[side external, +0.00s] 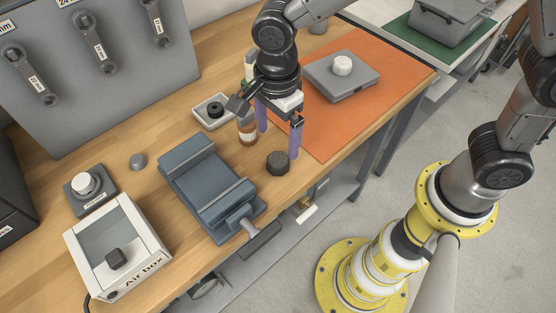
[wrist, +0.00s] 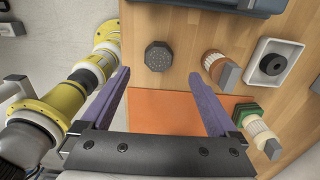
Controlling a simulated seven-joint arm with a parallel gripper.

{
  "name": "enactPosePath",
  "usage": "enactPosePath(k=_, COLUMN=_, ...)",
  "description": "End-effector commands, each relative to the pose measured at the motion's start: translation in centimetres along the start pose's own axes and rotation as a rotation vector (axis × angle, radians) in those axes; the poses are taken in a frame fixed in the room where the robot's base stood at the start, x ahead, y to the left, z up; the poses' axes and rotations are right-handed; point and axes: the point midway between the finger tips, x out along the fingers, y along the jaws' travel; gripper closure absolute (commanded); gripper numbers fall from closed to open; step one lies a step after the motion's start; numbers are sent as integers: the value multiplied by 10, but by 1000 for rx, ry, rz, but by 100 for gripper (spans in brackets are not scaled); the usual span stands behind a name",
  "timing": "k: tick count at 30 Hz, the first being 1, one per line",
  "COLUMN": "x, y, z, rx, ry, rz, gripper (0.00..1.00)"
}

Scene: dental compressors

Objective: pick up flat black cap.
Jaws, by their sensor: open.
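A dark, many-sided flat cap (side external: 278,163) lies on the wooden bench, right of the blue-grey vise and close to the bench's front edge. It looks like the flat black cap. In the wrist view the same cap (wrist: 158,56) sits at top centre, just beyond the fingertips and roughly midway between them. My gripper (side external: 278,145) points down with its two purple fingers spread wide. The gripper (wrist: 159,73) is empty in the wrist view.
A brown bottle (side external: 247,133) stands close to the left finger. A white tray (side external: 201,112) holds a black ring. The vise (side external: 205,180) is left of the cap. An orange mat (side external: 385,75) with a grey box (side external: 340,82) lies to the right.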

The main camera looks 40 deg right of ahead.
Motion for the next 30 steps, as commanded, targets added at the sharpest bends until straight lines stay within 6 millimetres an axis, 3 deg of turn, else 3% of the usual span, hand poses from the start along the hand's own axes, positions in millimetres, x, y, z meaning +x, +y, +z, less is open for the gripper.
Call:
enactPosePath(k=3, x=16, y=0, z=0, rx=0, ry=1, rz=2, gripper=5)
enactPosePath(k=10, x=30, y=1, z=0, rx=0, ry=1, rz=2, gripper=5)
enactPosePath(k=18, x=67, y=3, z=0, rx=0, ry=1, rz=1, gripper=5)
enactPosePath(k=28, x=74, y=2, z=1, rx=0, ry=-1, rz=-1, gripper=5)
enactPosePath(k=30, x=74, y=2, z=1, rx=0, ry=-1, rz=-1, gripper=16)
